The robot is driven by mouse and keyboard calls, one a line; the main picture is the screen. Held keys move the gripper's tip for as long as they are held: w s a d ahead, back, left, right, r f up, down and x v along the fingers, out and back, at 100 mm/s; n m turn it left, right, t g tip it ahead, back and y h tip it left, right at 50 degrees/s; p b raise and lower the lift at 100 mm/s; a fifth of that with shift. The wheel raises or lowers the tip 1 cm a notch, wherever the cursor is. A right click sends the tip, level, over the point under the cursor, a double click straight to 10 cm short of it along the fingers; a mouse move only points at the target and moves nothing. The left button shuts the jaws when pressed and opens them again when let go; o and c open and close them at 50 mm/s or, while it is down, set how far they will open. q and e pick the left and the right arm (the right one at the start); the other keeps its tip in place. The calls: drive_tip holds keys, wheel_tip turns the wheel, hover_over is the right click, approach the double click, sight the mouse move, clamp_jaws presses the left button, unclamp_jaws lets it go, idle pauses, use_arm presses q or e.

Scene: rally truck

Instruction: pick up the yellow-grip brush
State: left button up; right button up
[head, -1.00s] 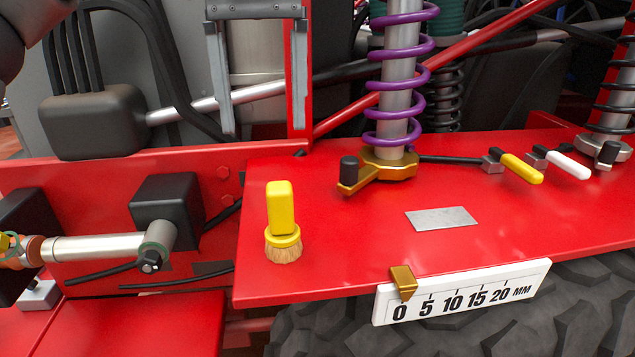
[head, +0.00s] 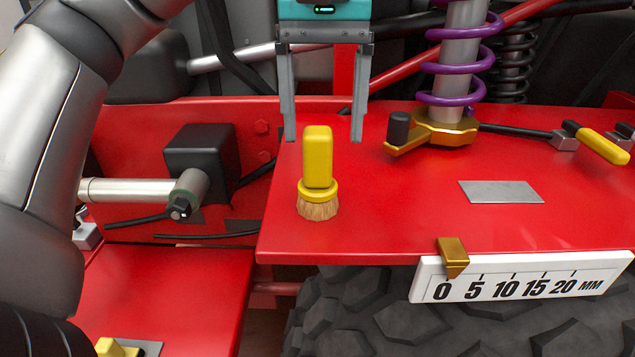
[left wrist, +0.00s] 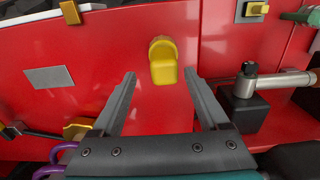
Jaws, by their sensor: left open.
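The brush stands upright on its bristles on the red panel (head: 400,235), with its yellow grip (head: 317,158) pointing up. My left gripper (head: 323,138) is open, its two grey fingers pointing down just above and behind the brush in the head view. In the left wrist view, the yellow grip (left wrist: 163,65) lies ahead of the fingertips, roughly centred between them, with a clear gap on both sides. The bristles are hidden there. Nothing is held. My right gripper is not in view.
A purple spring (head: 459,55) on a gold collar with a black-knobbed lever (head: 398,130) stands right of the brush. A grey plate (head: 500,191) lies flat on the panel. A millimetre scale (head: 520,278) sits on the front edge. A black block (head: 200,158) stands left.

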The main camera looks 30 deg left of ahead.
sight(317, 160)
use_arm(q)
drive_tip(key=f, duration=0.4)
drive_tip(key=shift+s+a, duration=0.2)
drive_tip(key=shift+s, duration=0.2)
drive_tip(key=shift+f, duration=0.55)
clamp_jaws()
